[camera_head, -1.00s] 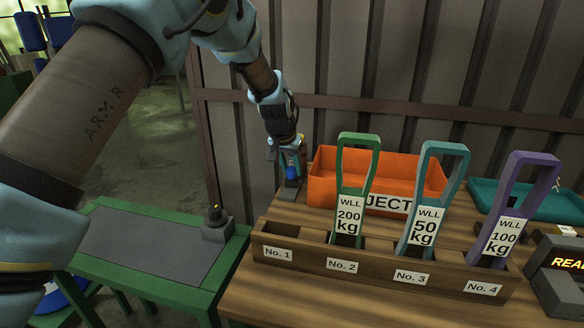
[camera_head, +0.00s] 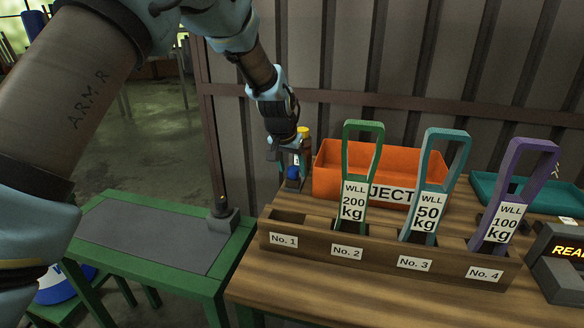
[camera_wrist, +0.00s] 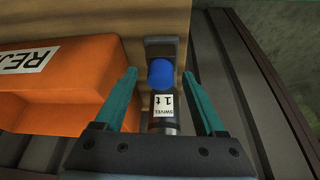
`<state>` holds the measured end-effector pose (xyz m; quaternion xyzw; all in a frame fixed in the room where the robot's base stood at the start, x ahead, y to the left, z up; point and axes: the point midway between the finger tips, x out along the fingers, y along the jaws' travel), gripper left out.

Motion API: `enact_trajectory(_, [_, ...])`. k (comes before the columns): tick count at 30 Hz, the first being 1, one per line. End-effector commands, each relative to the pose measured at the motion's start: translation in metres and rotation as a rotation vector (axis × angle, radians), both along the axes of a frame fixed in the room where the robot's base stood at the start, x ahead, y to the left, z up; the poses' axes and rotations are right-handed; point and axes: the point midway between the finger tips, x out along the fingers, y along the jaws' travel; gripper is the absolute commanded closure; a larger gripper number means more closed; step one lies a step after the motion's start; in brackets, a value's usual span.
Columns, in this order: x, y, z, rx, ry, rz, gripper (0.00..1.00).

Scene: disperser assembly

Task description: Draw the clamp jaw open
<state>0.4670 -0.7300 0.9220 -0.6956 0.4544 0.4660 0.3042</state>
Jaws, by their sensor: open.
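The clamp (camera_head: 293,183) stands at the back left corner of the wooden bench, partly hidden by my gripper. In the wrist view it shows a grey base block (camera_wrist: 163,47), a round blue knob (camera_wrist: 160,74) and a dark upright part with a white label reading "SWIVEL 1 t" (camera_wrist: 164,106). My gripper (camera_wrist: 159,76) points at it from above, with one teal finger on each side of the blue knob. The fingers are open, with visible gaps to the knob. The blue knob also shows below my gripper in the head view (camera_head: 294,172). Which part is the jaw is unclear.
An orange reject bin (camera_head: 330,170) stands close beside the clamp. A wooden rack (camera_head: 380,258) holds green, teal and purple tagged loops in front. A yellow-topped object (camera_head: 304,132) is behind my gripper. A green-framed table (camera_head: 150,235) stands left; a corrugated wall is behind.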

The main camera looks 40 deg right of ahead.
Motion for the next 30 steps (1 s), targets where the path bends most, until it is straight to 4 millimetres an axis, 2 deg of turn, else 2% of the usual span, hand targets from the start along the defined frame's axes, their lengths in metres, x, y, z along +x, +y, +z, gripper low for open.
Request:
enact_trajectory(5, [0.000, 0.001, 0.004, -0.002, -0.001, 0.000, 0.28])
enact_trajectory(8, [-0.002, 0.004, 0.014, -0.005, -0.002, 0.000, 0.28])
enact_trajectory(15, [-0.009, 0.021, 0.057, -0.005, -0.002, 0.000, 0.28])
enact_trajectory(21, [-0.014, 0.033, 0.086, -0.003, -0.001, 0.000, 0.28])
enact_trajectory(24, [-0.016, 0.036, 0.095, -0.002, -0.001, 0.000, 0.28])
enact_trajectory(30, [-0.017, 0.038, 0.100, 0.001, 0.001, 0.001, 0.28])
